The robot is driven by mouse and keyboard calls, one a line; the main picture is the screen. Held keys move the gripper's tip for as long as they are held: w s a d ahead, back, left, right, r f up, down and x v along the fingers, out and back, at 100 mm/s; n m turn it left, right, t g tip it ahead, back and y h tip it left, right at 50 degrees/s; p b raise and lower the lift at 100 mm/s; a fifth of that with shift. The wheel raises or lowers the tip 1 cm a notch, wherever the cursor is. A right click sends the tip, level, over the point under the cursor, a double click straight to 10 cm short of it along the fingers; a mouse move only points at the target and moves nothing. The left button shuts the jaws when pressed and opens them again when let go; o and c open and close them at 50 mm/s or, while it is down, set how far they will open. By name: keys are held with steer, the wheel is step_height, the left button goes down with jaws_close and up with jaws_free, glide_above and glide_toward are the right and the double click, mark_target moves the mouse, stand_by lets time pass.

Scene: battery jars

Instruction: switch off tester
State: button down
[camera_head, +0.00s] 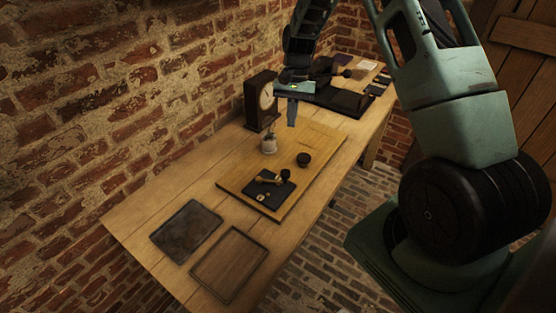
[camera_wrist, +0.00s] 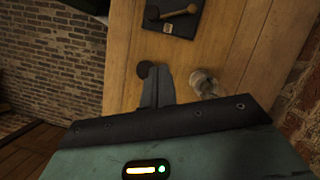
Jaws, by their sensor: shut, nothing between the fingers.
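The likely tester is a dark plate (camera_head: 279,190) with a brass and dark lever (camera_head: 269,180) and a small pale block (camera_head: 261,197), on a wooden board. In the wrist view the plate (camera_wrist: 186,28) is at the top edge, with the lever (camera_wrist: 176,13) lying across it. I cannot tell from the lever whether it is on. My gripper (camera_head: 291,124) is shut and empty, pointing down above the far part of the board, apart from the plate. In the wrist view its fingertips (camera_wrist: 158,72) sit below the plate.
A pale jar (camera_head: 269,144) and a round black piece (camera_head: 303,159) stand on the board (camera_head: 235,183). A dark tray (camera_head: 187,230) and a wooden tray (camera_head: 229,264) lie at the near end. A clock (camera_head: 259,100) and dark equipment (camera_head: 340,98) stand farther back, near the brick wall.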

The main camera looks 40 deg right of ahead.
steer(key=shift+w+d+f, duration=0.1)
steer(key=shift+d+f, duration=0.25)
steer(key=shift+d, duration=0.15)
steer(key=p+x, duration=0.3)
steer(key=x, duration=0.7)
steer(key=shift+r, duration=0.1)
steer(key=shift+s+a+r+p, duration=0.1)
steer(key=shift+s+a+p, duration=0.8)
steer(key=shift+s+a, duration=0.1)
steer(key=shift+s+a+f, duration=0.25)
steer(key=shift+s+a, duration=0.15)
steer(key=shift+a, duration=0.1)
